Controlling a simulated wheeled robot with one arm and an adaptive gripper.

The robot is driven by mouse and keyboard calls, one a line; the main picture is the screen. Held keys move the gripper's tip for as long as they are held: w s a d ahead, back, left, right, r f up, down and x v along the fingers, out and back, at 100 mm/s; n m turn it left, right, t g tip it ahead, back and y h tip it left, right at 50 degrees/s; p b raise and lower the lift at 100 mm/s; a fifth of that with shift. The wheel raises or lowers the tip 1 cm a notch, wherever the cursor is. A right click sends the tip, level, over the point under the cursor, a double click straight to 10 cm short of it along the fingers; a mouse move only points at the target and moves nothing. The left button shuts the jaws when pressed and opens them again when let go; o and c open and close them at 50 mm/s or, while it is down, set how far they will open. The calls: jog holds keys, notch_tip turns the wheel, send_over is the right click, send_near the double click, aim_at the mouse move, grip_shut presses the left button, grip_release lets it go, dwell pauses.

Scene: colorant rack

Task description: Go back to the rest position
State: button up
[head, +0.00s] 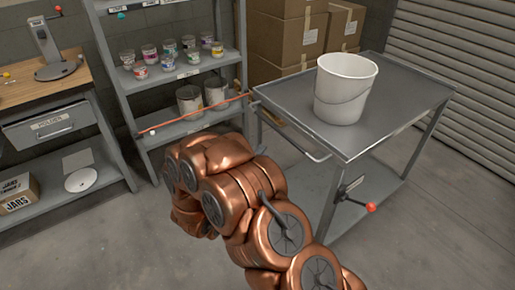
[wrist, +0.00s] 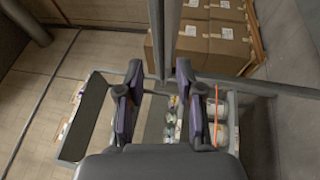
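My gripper (wrist: 157,88) shows in the wrist view with its two dark fingers spread apart, and I see nothing held between them. A grey upright post shows beyond the gap between the fingers. In the head view my copper-coloured arm is folded in front of the rack, and the gripper itself cannot be made out there. The grey rack (head: 177,76) holds several small colorant jars (head: 168,47) on its middle shelf and larger cans (head: 190,101) on the shelf below.
A white bucket (head: 345,88) stands on a grey metal cart (head: 415,92) at the right. A thin orange bar (head: 205,112) crosses the rack's front. A wooden workbench (head: 25,92) stands at the left, cardboard boxes (head: 282,38) at the back. Open floor (head: 90,245) lies at the lower left.

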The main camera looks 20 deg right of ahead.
jog(key=w+a+r+m+g+y+p, duration=0.2)
jog(key=w+a+m+y, duration=0.35)
jog(key=a+y, duration=0.45)
jog(key=s+a+r+g+y+p, duration=0.2)
jog(key=s+a+r+g+y, duration=0.1)
jog(key=s+a+r+y, duration=0.5)
jog(key=s+d+r+m+g+h+p, duration=0.1)
jog(key=s+d, duration=0.4)
jog(key=s, duration=0.7)
jog(key=s+d+r+m+g+h, duration=0.1)
jog(key=s+d+r+g, duration=0.2)
jog(key=s, duration=1)
jog(key=s+d+r+m+g+h+p, duration=0.1)
jog(key=s+d+r+m+g, duration=0.1)
jog(key=s+d+g, duration=0.4)
jog(key=s+d+r, duration=0.1)
jog(key=s+d, duration=0.2)
jog(key=s, duration=0.3)
jog(key=shift+s+p, duration=0.3)
